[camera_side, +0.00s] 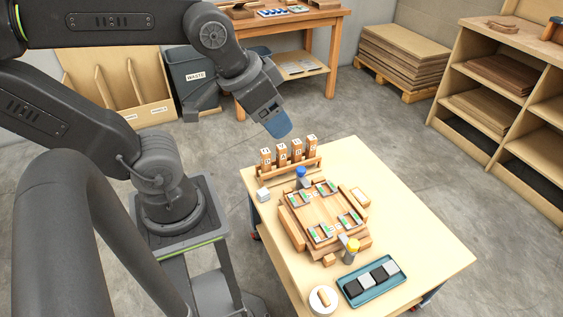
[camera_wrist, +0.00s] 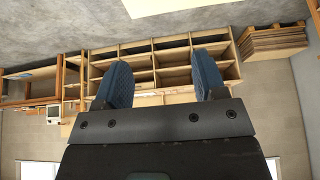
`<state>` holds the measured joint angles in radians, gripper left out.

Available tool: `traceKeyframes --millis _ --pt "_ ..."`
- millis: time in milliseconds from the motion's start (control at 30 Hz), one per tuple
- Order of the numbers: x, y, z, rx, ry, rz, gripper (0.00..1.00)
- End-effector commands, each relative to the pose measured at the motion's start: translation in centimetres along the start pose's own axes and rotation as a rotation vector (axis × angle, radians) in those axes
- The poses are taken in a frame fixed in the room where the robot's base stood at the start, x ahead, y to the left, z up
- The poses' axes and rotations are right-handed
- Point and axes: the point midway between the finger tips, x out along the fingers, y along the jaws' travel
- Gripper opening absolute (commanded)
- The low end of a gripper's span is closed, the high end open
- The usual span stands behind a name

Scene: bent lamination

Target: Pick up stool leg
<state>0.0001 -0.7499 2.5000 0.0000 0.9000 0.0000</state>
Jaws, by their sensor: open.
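Several stool legs (camera_side: 281,154) stand upright in a row in a wooden rack (camera_side: 290,168) at the back left of the worktable. They are wooden blocks with small white labels on their upper ends. My gripper (camera_side: 281,128) is above and just behind the row in the side view, apart from the legs. In the wrist view my gripper (camera_wrist: 161,88) shows two blue fingers spread wide with nothing between them. No leg shows in the wrist view, which looks out at shelving and the wall.
The worktable (camera_side: 420,240) carries a wooden fixture (camera_side: 325,215) with colour-marked pads, a blue-capped bottle (camera_side: 301,175), a yellow-capped bottle (camera_side: 351,248), a teal tray (camera_side: 371,280) of dark and light blocks and a white round dish (camera_side: 322,299). The table's right side is clear.

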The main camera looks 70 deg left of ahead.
Motion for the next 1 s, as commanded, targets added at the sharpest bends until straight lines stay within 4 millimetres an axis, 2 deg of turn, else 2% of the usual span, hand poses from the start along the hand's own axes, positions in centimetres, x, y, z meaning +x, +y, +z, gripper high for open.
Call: traceKeyframes --millis 433,567,667,767,1000 --pt "0.0 0.0 0.0 0.001 0.000 -0.001 0.66" --pt "0.5 -0.6 -0.9 0.034 -0.013 -0.023 0.66" --pt "1.6 -2.0 -2.7 0.112 -0.042 -0.065 0.66" --pt "3.5 -4.2 -5.1 0.230 -0.089 -0.117 0.66" --pt "9.9 -10.9 -9.8 0.555 -0.238 -0.202 0.66"
